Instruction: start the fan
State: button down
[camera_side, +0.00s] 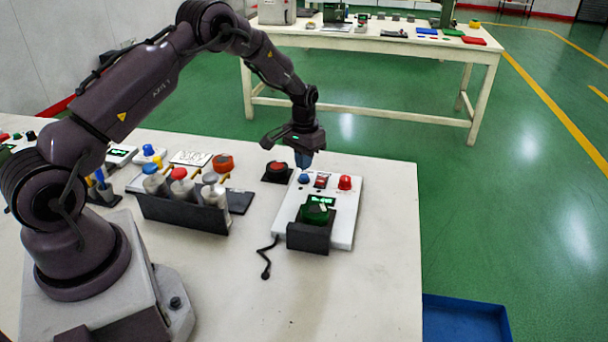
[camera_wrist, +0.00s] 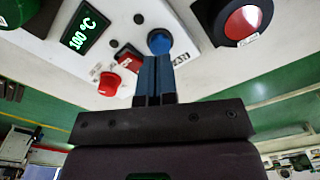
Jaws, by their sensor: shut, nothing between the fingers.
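A white control panel (camera_side: 343,228) stands near the right end of the table. Its blue button (camera_side: 304,179) is at the back left corner, and in the wrist view the blue button (camera_wrist: 159,41) has a label reading FAN beside it. My gripper (camera_side: 304,163) points down just above that button. In the wrist view my gripper's blue fingers (camera_wrist: 155,62) are together and empty, with their tips at the near edge of the button. I cannot tell whether they touch it. The fan itself is not identifiable.
A red rocker switch (camera_wrist: 127,55), a red knob (camera_wrist: 108,84) and a display reading 100 °C (camera_wrist: 85,29) sit near the button. A separate red button (camera_side: 277,168) on a dark base stands left of the panel. A dark rack (camera_side: 183,213) holds several bottles.

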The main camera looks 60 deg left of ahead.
aim_at(303, 176)
jog(key=shift+f, duration=1.35)
notch_tip(303, 176, up, 12)
dwell(1.4)
jog(key=shift+f, duration=0.15)
dwell(0.3)
jog(key=s+d+r+m+t, duration=0.1)
jog(key=s+d+r+t, duration=0.1)
jog(key=s+d+r, duration=0.4)
jog(key=s+d+r+m+t, duration=0.1)
jog(key=s+d+r, duration=0.5)
jog(key=s, duration=0.6)
jog(key=s+d+r+m+t, duration=0.1)
jog(key=s+d+r+t, duration=0.1)
jog(key=s+d+r, duration=0.4)
jog(key=s+r, duration=0.2)
jog(key=s, duration=0.1)
jog(key=shift+s+t, duration=0.3)
jog(key=shift+s, duration=0.1)
